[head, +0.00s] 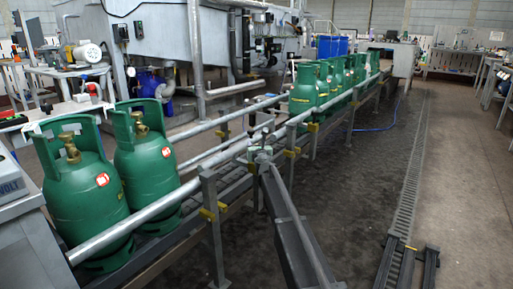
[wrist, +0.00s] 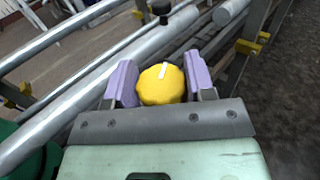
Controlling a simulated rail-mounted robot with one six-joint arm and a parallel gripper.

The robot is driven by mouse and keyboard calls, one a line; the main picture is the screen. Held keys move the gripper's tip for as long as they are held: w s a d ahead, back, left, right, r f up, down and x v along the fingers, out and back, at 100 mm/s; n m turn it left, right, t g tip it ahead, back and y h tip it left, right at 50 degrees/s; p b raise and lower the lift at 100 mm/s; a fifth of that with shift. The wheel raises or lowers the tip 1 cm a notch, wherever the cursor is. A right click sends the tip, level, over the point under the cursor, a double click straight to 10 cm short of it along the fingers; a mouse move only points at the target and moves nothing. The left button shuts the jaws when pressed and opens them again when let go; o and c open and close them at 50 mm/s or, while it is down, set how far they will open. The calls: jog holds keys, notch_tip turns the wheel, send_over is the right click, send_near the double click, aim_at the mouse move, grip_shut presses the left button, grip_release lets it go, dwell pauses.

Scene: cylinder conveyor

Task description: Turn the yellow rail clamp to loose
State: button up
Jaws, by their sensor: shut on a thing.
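The yellow rail clamp shows in the wrist view as a round, lobed yellow knob (wrist: 158,88) with a white mark on its top, near the mark's upper edge. My gripper (wrist: 161,82) has a purple pad on each side of the knob and is shut on it. The knob sits beside the grey guard rails.
Green gas cylinders (head: 80,190) stand on the conveyor at the left, with several more (head: 303,90) farther along. A round guard rail (head: 155,207) runs beside them. Small yellow brackets (head: 213,213) sit on the posts. The floor at right is open around a drain grate (head: 408,190).

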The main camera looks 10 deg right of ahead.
jog(key=shift+m+h, duration=0.4)
jog(key=shift+h, duration=0.2)
jog(key=m+g+h, duration=0.1)
jog(key=m+h, duration=0.1)
jog(key=h, duration=0.1)
jog(key=m+g+h, duration=0.1)
jog(key=m+h, duration=0.1)
jog(key=h, duration=0.2)
jog(key=shift+a+m, duration=0.1)
jog(key=shift+m, duration=0.3)
jog(key=shift+m+g+h, duration=2.3)
jog(key=shift+h, duration=0.6)
jog(key=o, duration=0.9)
